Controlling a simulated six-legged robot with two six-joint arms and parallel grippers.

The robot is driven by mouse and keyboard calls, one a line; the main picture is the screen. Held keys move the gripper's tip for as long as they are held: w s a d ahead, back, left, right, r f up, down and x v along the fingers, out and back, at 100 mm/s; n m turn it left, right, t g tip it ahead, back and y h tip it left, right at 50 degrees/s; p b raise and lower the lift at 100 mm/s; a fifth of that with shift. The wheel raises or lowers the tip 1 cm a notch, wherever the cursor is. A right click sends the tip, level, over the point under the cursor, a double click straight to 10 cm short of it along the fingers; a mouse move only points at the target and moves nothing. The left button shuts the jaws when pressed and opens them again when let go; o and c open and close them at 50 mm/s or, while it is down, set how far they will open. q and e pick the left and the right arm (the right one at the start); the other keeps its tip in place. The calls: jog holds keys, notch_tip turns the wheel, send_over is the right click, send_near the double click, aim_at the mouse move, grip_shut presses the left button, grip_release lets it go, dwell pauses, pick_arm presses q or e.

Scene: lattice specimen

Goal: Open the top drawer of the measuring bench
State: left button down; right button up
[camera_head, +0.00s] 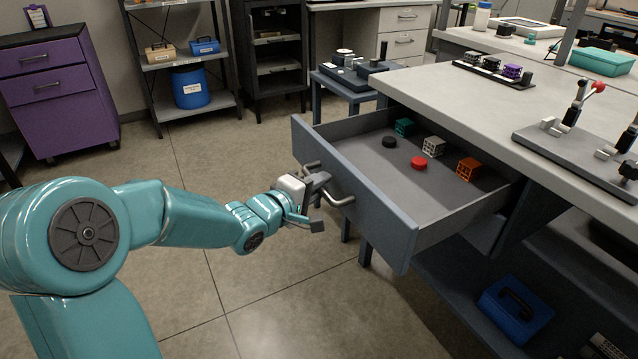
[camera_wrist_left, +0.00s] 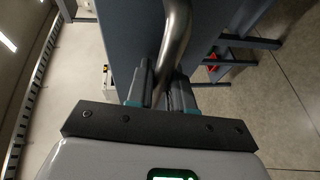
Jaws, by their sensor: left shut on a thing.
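The measuring bench (camera_head: 488,98) stands at the right in the head view. Its top drawer (camera_head: 360,197) is pulled well out. My left gripper (camera_head: 318,188) is at the drawer front, shut on the metal handle (camera_head: 343,201). In the left wrist view the handle (camera_wrist_left: 177,40) runs down between the fingers (camera_wrist_left: 160,88). My right gripper is in neither view.
A blue case (camera_head: 516,309) lies on the shelf below. A purple cabinet (camera_head: 57,90) and a shelf rack (camera_head: 182,62) stand behind. Floor left of the drawer is clear.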

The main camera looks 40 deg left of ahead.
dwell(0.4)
pick_arm(q)
jog(key=c, duration=1.1)
grip_release()
jog(key=s+r, duration=0.3)
jog(key=s, duration=1.3)
jog(key=shift+p, duration=0.35)
